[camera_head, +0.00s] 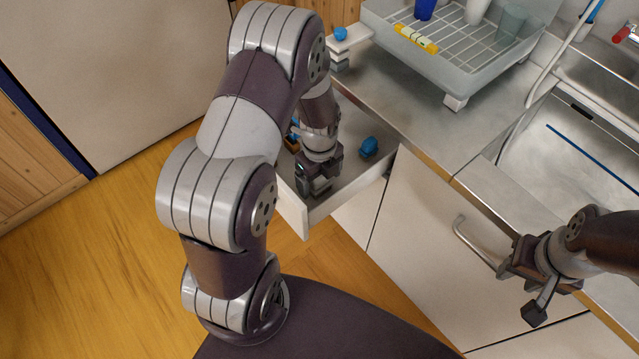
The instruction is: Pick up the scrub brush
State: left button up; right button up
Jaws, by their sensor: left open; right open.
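No object shows clearly enough to be named the scrub brush for certain. A partly hidden brown and blue object (292,141) lies in the open drawer (345,193), behind my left forearm. A rounded blue object (369,147) lies in the drawer, right of my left gripper. A yellow, long item (416,38) lies on the dish rack. My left gripper (316,191) points down over the drawer's front part, open; nothing shows between its fingers. My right gripper (516,291) is open and empty in front of the counter, near a cabinet handle.
The dish rack (380,20) on the steel counter (405,95) holds cups. A small blue item (340,34) sits on a white stack beside it. The sink (575,160) is at right, with a blue stick across it. A cabinet handle (475,243) juts out. The wooden floor at left is clear.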

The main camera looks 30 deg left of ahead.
pick_arm(q)
jog(key=shift+a+f, duration=0.1)
jog(key=shift+f, duration=0.5)
jog(key=shift+c, duration=0.9)
jog(key=c, duration=1)
jog(key=shift+r, duration=0.1)
jog(key=shift+r, duration=0.5)
notch_tip(320, 180, up, 3)
jog(key=shift+w+r+p, duration=0.1)
jog(key=shift+r+p, duration=0.1)
jog(key=shift+p, duration=0.25)
jog(key=s+d+r, duration=0.2)
jog(key=s+d+r+p, duration=0.1)
jog(key=s+d+r, duration=0.1)
jog(key=s+d, duration=0.1)
jog(key=s+d+r, duration=0.2)
jog(key=s+d, duration=0.1)
jog(key=shift+s+d+r, duration=0.15)
jog(key=shift+s+r, duration=0.1)
jog(key=shift+r, duration=0.05)
